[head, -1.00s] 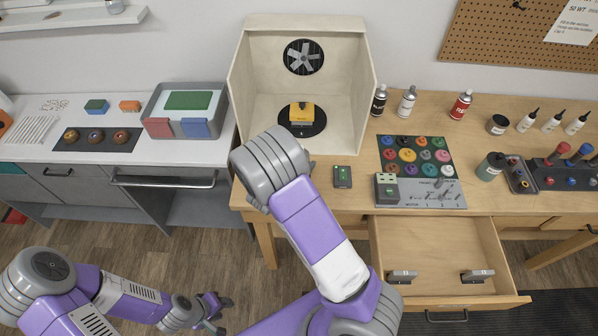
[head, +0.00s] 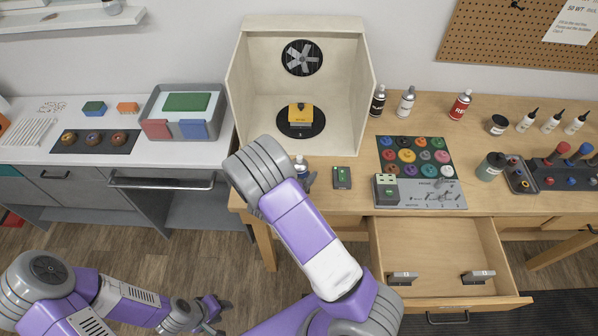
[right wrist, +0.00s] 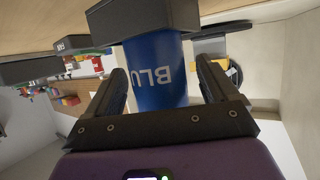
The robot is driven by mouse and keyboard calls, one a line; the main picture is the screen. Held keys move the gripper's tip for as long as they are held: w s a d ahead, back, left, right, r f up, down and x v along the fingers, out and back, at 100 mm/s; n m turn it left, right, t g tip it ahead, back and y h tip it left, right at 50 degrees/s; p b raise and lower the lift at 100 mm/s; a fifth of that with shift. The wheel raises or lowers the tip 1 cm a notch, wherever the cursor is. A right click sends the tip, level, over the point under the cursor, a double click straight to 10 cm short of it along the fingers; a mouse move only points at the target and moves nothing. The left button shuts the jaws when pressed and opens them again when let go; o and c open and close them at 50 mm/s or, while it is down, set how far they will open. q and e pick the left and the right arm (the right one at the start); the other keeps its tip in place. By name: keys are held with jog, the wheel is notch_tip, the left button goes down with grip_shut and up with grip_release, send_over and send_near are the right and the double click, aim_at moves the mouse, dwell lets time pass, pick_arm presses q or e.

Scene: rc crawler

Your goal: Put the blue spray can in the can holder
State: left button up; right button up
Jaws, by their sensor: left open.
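The blue spray can (right wrist: 157,75) stands large in the right wrist view, with the letters BLU on its side. In the head view its pale top (head: 300,163) shows at the table's front edge, beside my right arm. My right gripper (right wrist: 164,85) has its fingers apart on either side of the can, with a gap at the right finger. My arm hides most of this gripper in the head view. A dark block (right wrist: 145,18) covers one end of the can; I cannot tell whether it is the can holder. My left gripper (head: 218,310) is open and empty, low over the floor.
A booth (head: 240,100) with a yellow part (head: 301,112) stands behind the can. A small dark device (head: 342,177) lies to its right. Black (head: 378,101), white (head: 406,102) and red (head: 460,105) bottles stand further back. A drawer (head: 440,260) is open at the front.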

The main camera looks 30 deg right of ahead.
jog(key=shift+r, duration=0.2)
jog(key=v, duration=1.2)
jog(key=shift+p, duration=0.45)
